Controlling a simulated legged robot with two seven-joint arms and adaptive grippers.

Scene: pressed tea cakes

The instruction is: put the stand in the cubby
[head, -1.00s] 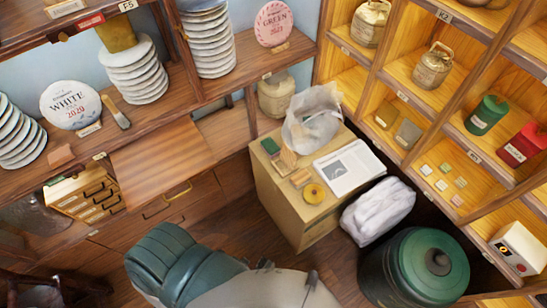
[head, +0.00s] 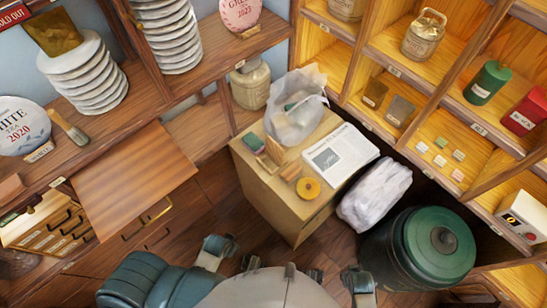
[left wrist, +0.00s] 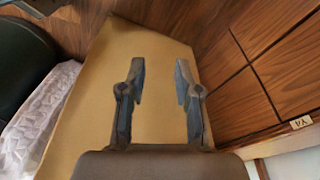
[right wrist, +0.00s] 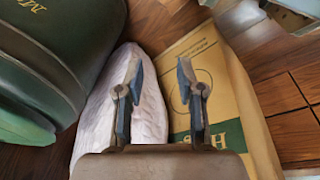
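Two small wooden pieces lie on top of the cardboard box: one (head: 273,151) stands tilted by the plastic bag, the other (head: 291,171) is lower and nearer the tape roll. Either may be the stand; I cannot tell which. The cubby wall (head: 437,85) at right has several lit cubbies, some holding jars, tins or small blocks. My left gripper (head: 217,250) is low in front of the box; its fingers (left wrist: 158,80) are apart and empty, facing the box side. My right gripper (head: 358,284) is below the white sack; its fingers (right wrist: 160,80) are apart and empty.
The cardboard box (head: 279,211) also bears a plastic bag (head: 297,110), green tin (head: 251,142), yellow tape roll (head: 308,188) and newspaper (head: 340,157). A white sack (head: 374,193) and green bin (head: 420,250) stand to its right. An open drawer cabinet (head: 45,235) is left.

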